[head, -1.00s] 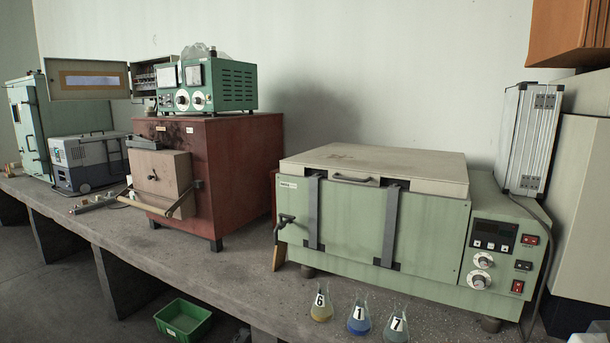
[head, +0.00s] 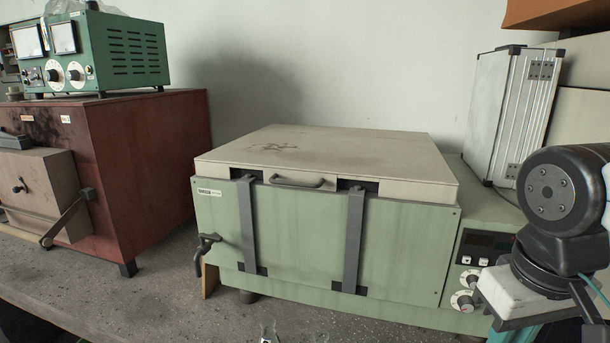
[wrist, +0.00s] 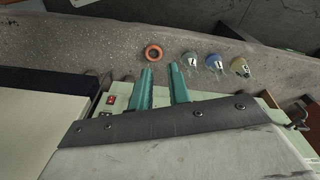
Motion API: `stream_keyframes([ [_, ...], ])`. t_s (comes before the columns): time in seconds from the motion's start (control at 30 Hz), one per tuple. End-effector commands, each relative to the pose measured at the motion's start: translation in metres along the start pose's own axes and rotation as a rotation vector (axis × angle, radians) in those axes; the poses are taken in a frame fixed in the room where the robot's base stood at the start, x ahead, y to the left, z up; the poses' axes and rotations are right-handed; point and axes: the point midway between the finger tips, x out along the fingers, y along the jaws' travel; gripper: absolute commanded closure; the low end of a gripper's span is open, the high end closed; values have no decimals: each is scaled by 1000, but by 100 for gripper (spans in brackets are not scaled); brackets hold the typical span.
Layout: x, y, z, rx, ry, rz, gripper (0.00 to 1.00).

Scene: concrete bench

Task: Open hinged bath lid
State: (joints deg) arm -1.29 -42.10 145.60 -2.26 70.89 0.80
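The green bath (head: 330,240) stands on the bench in the middle of the head view. Its beige lid (head: 330,150) lies flat and closed on top. A grey bar handle (head: 297,182) sits at the lid's front edge, between two grey vertical straps. My arm is at the right of the head view, above the bath's control panel; the fingertips are not clear there. In the wrist view, my gripper (wrist: 162,80) shows two teal fingers, apart and with nothing between them. They point over the bath's panel end toward the bench edge. The lid handle is not identifiable in the wrist view.
A silver case (head: 512,115) stands behind the panel end, near my arm. A red-brown furnace (head: 150,160) is at the left, with a green instrument (head: 120,55) on top. In the wrist view, several flasks (wrist: 213,62) and an orange ring (wrist: 153,53) are on the bench.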

Motion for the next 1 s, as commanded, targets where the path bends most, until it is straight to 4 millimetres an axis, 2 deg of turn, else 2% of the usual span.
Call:
stream_keyframes([
  [0.17, -12, 5, -42, -139, -75, 177, 82],
  [0.27, -23, 0, -84, -249, -101, 342, 82],
  [0.37, -33, -17, -133, -359, -93, 518, 82],
  [0.47, -42, -50, -182, -464, -47, 693, 82],
  [0.57, -50, -98, -228, -563, 35, 862, 82],
  [0.6, -52, -121, -244, -600, 75, 925, 82],
  [0.7, -56, -178, -273, -676, 186, 1058, 82],
  [0.8, -58, -230, -290, -731, 292, 1153, 82],
  [0.9, -60, -268, -297, -765, 374, 1213, 82],
  [1.0, -60, -288, -300, -781, 418, 1243, 82],
])
